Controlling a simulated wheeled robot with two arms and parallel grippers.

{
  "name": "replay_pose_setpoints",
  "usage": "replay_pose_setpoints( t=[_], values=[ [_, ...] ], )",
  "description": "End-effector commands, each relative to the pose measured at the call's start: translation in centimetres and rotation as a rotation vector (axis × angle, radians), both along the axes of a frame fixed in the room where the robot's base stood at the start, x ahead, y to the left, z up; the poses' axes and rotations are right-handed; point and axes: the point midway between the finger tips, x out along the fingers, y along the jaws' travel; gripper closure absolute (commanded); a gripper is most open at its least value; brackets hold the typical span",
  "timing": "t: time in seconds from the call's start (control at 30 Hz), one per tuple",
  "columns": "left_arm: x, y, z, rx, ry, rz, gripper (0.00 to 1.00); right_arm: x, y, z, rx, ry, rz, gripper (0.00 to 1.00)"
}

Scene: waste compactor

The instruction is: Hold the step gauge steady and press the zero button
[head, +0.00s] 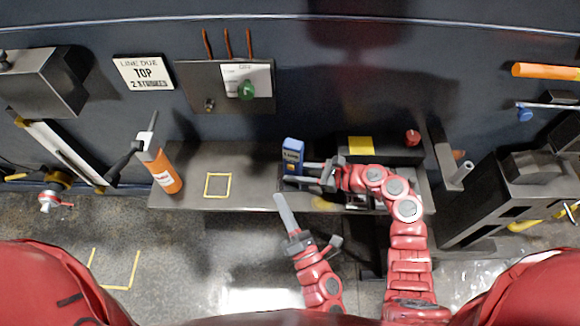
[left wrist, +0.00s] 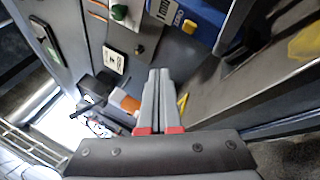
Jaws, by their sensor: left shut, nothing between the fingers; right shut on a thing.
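The dark shelf (head: 240,160) has a bare yellow-outlined square at its left part. An orange bottle (head: 164,172) stands at the shelf's left end. A dark block with a yellow patch (head: 360,146) and a red knob (head: 412,137) are behind my right arm.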

Motion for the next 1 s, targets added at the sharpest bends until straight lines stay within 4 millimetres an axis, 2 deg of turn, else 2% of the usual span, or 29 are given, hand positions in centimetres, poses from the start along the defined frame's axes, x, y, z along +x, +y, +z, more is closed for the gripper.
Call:
replay_pose_setpoints(
  t=[0.2,0.4,0.6,1.0],
  values=[
    [3.1,-0.9,0.2,-0.002,-0.004,0.003,1.00,0.0,0.0,0.1,0.001,0.000,0.000,0.91],
    [5.0,-1.5,0.2,-0.002,-0.004,0.002,1.00,0.0,0.0,0.0,0.001,0.000,0.000,0.91],
    [5.7,-1.7,0.1,-0.001,-0.003,0.003,1.00,0.0,0.0,0.0,0.001,0.000,0.000,0.91],
    [5.7,-1.7,0.1,0.000,-0.003,0.003,1.00,0.0,0.0,0.0,0.001,0.000,0.000,0.91]
  ],
)
